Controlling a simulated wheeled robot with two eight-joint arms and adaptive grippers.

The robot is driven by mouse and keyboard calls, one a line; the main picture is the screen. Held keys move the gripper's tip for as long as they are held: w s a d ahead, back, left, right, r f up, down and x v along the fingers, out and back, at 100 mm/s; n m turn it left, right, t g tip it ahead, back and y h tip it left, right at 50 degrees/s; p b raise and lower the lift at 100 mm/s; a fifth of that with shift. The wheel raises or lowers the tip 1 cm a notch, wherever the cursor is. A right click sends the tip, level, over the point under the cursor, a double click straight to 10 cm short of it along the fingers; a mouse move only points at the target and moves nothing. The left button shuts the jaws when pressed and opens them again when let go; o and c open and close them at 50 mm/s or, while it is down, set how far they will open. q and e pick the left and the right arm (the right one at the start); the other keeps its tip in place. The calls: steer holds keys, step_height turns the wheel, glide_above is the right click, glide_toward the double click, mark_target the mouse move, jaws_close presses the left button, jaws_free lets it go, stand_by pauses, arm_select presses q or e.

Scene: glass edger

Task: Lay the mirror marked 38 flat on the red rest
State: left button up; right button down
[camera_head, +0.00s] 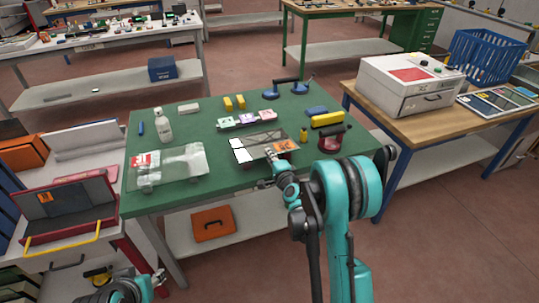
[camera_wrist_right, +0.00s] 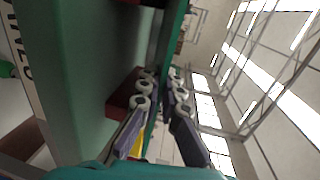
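A reflective pane (camera_head: 262,139) with an orange label lies on the green table, under my right gripper; bright white reflections show at its left. Its number is too small to read. My right gripper (camera_head: 272,156) is at the pane's front edge. In the right wrist view its fingers (camera_wrist_right: 161,73) are apart, with a thin greenish edge between them; contact is unclear. A dark red block (camera_wrist_right: 124,92) shows beside the fingers there; I cannot tell if it is the rest.
The green table (camera_head: 215,187) also holds a clear sheet (camera_head: 180,165), a white bottle (camera_head: 163,125), pastel blocks (camera_head: 247,119), a yellow block (camera_head: 327,119) and a red-and-black tool (camera_head: 332,139) close to my right arm. A wooden bench (camera_head: 440,127) stands at right.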

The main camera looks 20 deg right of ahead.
steer(key=shift+f, duration=0.2)
steer(key=c, duration=1.6)
jaws_free()
steer(key=shift+c, duration=0.2)
steer(key=shift+f, duration=0.1)
steer(key=s+r, duration=0.1)
steer(key=s, duration=0.6)
steer(key=shift+s+d, duration=0.15)
steer(key=shift+s, duration=0.1)
steer(key=shift+r, duration=0.15)
